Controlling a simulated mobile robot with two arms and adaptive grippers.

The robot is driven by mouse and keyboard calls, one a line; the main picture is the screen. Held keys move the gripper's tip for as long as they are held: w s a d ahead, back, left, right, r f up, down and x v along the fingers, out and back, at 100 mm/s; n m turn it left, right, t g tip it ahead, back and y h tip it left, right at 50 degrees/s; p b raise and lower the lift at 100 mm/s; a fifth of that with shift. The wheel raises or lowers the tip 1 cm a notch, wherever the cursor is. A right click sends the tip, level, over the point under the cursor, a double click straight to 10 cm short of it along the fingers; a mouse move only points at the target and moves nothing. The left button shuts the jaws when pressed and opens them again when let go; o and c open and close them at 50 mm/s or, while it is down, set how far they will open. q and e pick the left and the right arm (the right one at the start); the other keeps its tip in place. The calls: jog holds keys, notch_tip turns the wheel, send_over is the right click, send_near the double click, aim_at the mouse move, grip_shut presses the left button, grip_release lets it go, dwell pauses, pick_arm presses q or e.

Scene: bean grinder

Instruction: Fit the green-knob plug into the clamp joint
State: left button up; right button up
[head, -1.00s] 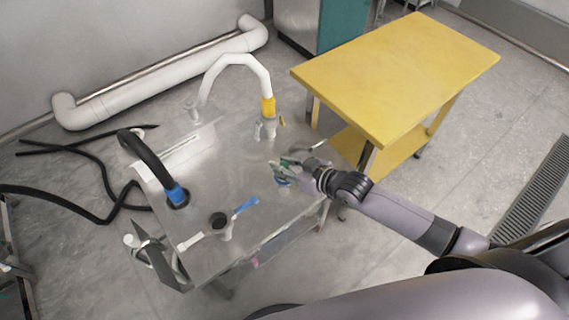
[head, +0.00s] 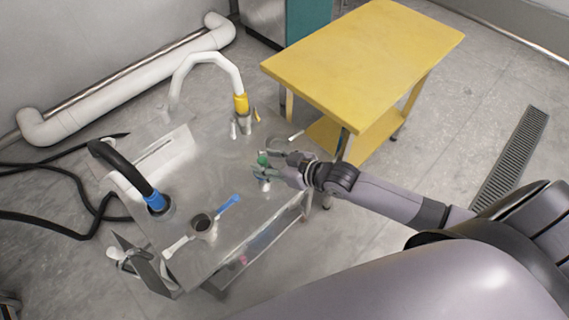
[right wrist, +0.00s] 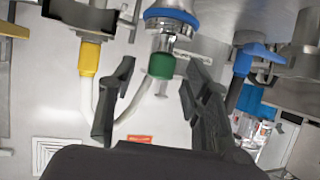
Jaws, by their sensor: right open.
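The green-knob plug (head: 263,158) stands near the steel table's right edge. In the right wrist view its green knob (right wrist: 161,65) has metal fittings and a blue ring (right wrist: 171,16) above it in the picture. My right gripper (head: 271,166) is at the plug. In the wrist view its fingers (right wrist: 156,80) are spread on either side of the knob, with gaps visible. My left gripper is not in view.
The steel table (head: 200,165) also carries a white pipe with a yellow collar (head: 240,103) and a black hose with a blue collar (head: 156,202). A yellow table (head: 360,55) stands close behind on the right. Black hoses lie on the floor at left.

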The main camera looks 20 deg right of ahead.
jog(key=v, duration=1)
jog(key=s+d+f+m+g+h, duration=0.1)
jog(key=d+f+h, duration=0.1)
jog(key=d+f, duration=0.5)
jog(key=d+f+m+h, duration=0.2)
jog(key=d+f+h, duration=0.1)
jog(key=f, duration=0.9)
jog(key=s+d+f+m+g+h, duration=0.1)
jog(key=s+f+g, duration=0.1)
jog(key=s+f, duration=0.45)
jog(key=s+d+f+g+h, duration=0.1)
jog(key=s+f, duration=0.3)
jog(key=f, duration=0.5)
jog(key=s+a+f+g, duration=0.2)
jog(key=s+a+f, duration=0.1)
jog(key=s, duration=0.4)
jog(key=s+a+f+g, duration=0.2)
jog(key=s+f, duration=0.3)
jog(key=s, duration=0.3)
jog(key=s+a+f+g, duration=0.1)
jog(key=s+a+f, duration=0.3)
jog(key=s, duration=0.3)
jog(key=shift+s+g, duration=0.25)
jog(key=shift+g, duration=0.15)
